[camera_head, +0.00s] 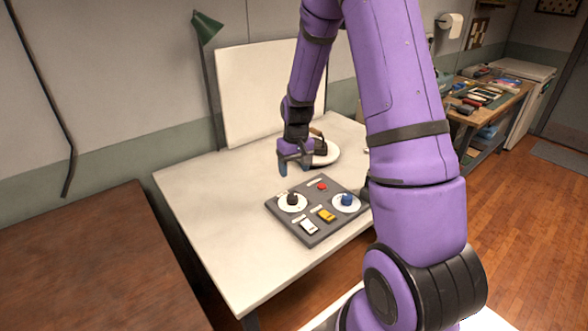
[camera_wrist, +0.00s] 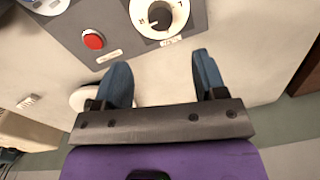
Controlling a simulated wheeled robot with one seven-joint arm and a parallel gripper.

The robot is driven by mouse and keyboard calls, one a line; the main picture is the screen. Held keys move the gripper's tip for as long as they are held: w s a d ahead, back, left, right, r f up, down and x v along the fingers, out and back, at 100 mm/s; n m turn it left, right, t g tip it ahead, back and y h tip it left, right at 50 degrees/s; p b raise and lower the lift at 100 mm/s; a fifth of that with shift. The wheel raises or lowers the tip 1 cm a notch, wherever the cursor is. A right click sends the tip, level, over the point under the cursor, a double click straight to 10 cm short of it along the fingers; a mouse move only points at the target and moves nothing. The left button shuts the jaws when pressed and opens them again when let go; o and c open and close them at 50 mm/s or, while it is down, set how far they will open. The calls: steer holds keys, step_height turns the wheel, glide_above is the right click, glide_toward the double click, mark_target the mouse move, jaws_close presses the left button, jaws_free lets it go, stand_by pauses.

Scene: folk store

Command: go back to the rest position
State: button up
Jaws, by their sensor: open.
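My gripper (camera_head: 296,162) is open and empty above the white table (camera_head: 212,212), behind the grey control panel (camera_head: 288,226). In the wrist view my gripper (camera_wrist: 160,80) shows two blue fingers spread apart, with nothing between them. The panel carries a dark knob on a white dial (camera_head: 291,200), a blue knob on a white dial (camera_head: 346,201), a red button (camera_head: 321,186), a yellow switch (camera_head: 326,215) and a white switch (camera_head: 309,226). The wrist view shows the red button (camera_wrist: 93,40) and the dark knob's dial (camera_wrist: 160,17) just beyond the fingers, apart from them.
A white board (camera_head: 265,85) and a green lamp (camera_head: 206,28) stand at the back. A brown table (camera_head: 95,262) is at the left. A cluttered workbench (camera_head: 485,97) stands at the right.

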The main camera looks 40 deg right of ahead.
steer(key=shift+r, duration=0.1)
steer(key=s+a+r+t, duration=0.1)
steer(key=s+a+r, duration=0.3)
steer(key=r, duration=0.6)
steer(key=s+a+r+t, duration=0.1)
steer(key=s+a+r, duration=0.3)
steer(key=r, duration=0.5)
steer(key=s+a+r+n+t, duration=0.1)
steer(key=s+a+r, duration=0.2)
steer(key=s, duration=0.6)
steer(key=s+a+r+t, duration=0.2)
steer(key=s+r, duration=0.5)
steer(key=s, duration=0.2)
steer(key=shift+s+a+r+n+h, duration=0.25)
steer(key=shift+s+a+n+h, duration=0.05)
steer(key=shift+a+n, duration=0.1)
